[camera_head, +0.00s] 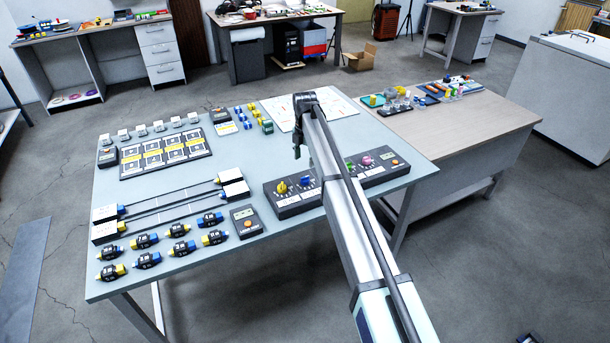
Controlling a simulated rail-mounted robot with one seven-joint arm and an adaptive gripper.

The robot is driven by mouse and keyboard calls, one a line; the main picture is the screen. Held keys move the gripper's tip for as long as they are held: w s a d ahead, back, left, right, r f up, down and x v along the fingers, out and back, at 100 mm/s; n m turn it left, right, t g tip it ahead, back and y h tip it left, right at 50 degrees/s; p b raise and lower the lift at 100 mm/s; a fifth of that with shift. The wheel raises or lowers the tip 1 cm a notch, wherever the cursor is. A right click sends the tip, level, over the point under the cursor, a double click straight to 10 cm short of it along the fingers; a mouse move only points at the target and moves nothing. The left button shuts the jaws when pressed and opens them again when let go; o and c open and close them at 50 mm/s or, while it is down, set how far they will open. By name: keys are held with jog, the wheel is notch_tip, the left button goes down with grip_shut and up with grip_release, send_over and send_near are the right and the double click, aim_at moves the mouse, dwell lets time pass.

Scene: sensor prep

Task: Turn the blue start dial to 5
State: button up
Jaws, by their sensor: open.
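The blue dial (306,179) stands on a long dark control panel (290,207) on the grey-blue table. A yellow dial (282,187) is to its left. A green dial (349,163) and a pink dial (367,160) are to its right. The scale marks are too small to read, so I cannot tell the blue dial's setting. My gripper (297,151) is open and points down, and it appears above and just behind the blue dial in the picture. No contact with the dial is visible. My arm hides part of the panel between the blue and green dials.
Several blue and yellow connectors (182,248) and a small dark device (246,222) lie left of the panel. Two long rods with white end blocks (233,175) lie behind them. A white board (340,108) lies behind my gripper. A wooden table (480,125) adjoins at right.

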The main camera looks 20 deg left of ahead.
aim_at(305, 177)
notch_tip(305, 177, down, 9)
jog(key=shift+f+p, duration=0.2)
jog(key=shift+p, duration=1)
jog(key=c, duration=1.2)
